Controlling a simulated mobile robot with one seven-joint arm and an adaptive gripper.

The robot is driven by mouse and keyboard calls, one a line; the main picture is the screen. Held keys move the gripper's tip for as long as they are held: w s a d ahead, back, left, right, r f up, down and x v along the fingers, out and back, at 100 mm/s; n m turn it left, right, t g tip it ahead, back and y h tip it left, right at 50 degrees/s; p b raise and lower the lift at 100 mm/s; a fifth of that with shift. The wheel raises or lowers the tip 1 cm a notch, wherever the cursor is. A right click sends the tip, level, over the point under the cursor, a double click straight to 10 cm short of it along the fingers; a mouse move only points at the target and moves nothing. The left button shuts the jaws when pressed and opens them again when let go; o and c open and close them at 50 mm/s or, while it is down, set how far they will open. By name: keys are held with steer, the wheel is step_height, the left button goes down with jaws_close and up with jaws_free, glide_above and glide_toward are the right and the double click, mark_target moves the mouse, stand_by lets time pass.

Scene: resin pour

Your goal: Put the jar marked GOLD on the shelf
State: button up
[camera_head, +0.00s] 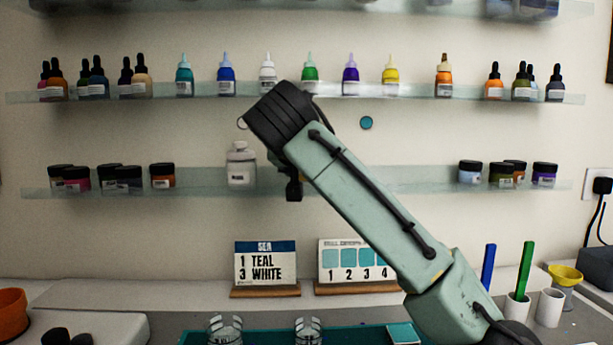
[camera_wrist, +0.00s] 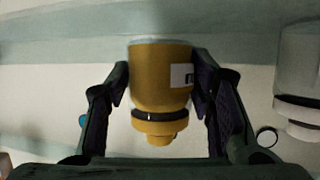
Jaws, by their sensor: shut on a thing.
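In the wrist view, a gold-yellow jar (camera_wrist: 158,80) with a dark ring and yellow cap is between the two fingers of my gripper (camera_wrist: 163,84), which is shut on it. The jar appears upside down in this view, cap toward the bottom. Only a corner of its white label shows, and I cannot read the word. Its base is close to the pale glass shelf (camera_wrist: 70,45); I cannot tell if it touches. In the head view, the jar and fingers are hidden behind my arm, at the middle of the lower shelf (camera_head: 403,184).
A white jar (camera_head: 241,166) stands on the lower shelf beside the gold jar; it also shows in the wrist view (camera_wrist: 300,80). Dark-lidded pots (camera_head: 162,176) stand farther left and others (camera_head: 471,172) at right. A shelf of dropper bottles (camera_head: 226,75) runs above.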

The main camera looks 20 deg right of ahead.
steer(key=shift+f, duration=0.7)
steer(key=shift+f, duration=0.15)
steer(key=o, duration=1.4)
steer(key=shift+r, duration=0.3)
steer(key=b+v, duration=0.1)
steer(key=v, duration=1.1)
steer(key=shift+a+f, duration=0.1)
steer(key=shift+f, duration=0.1)
